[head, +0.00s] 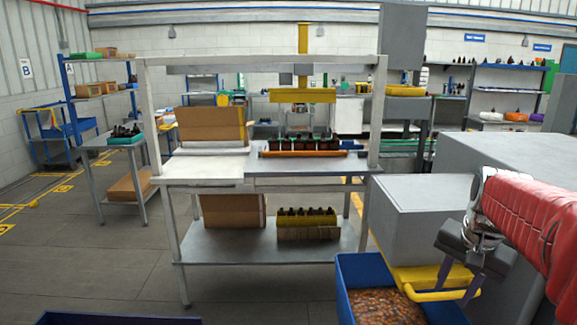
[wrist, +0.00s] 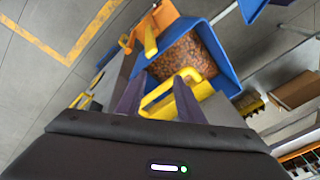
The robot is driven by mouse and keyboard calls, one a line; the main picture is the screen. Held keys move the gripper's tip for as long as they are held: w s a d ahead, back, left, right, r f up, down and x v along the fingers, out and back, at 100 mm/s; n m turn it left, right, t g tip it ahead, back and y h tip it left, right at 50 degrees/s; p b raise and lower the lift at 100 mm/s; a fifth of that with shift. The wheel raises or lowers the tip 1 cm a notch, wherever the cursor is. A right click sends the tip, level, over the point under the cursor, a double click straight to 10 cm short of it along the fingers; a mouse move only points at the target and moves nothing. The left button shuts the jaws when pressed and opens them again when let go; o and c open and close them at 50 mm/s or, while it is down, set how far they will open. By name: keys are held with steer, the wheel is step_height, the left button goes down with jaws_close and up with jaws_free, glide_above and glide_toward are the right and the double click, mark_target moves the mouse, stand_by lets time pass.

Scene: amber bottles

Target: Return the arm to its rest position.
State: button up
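My red-sleeved arm (head: 530,215) reaches in from the right edge in the head view. My gripper (head: 454,290) hangs at its end, pointing down, with its two dark fingers apart. In the wrist view my gripper (wrist: 160,85) also shows its fingers spread, with no object clearly held between them. A yellow handle (head: 430,295) lies close to the fingertips in the head view. In the wrist view the yellow handle (wrist: 168,92) appears behind and between the fingers; I cannot tell whether they touch it.
A blue bin (head: 350,272) of small brown pieces stands below; its rim shows in the wrist view (wrist: 222,58). A grey cabinet (head: 425,200) is behind my gripper. A workbench (head: 215,168) holds dark bottles (head: 305,143). Floor left of the bench is mostly clear.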

steer(key=s+a+f+n+t, duration=0.3)
steer(key=s+a+n, duration=0.6)
steer(key=s+a, duration=0.7)
steer(key=shift+s+a+n+y, duration=0.3)
steer(key=shift+s+a, duration=0.05)
steer(key=shift+a, duration=1.1)
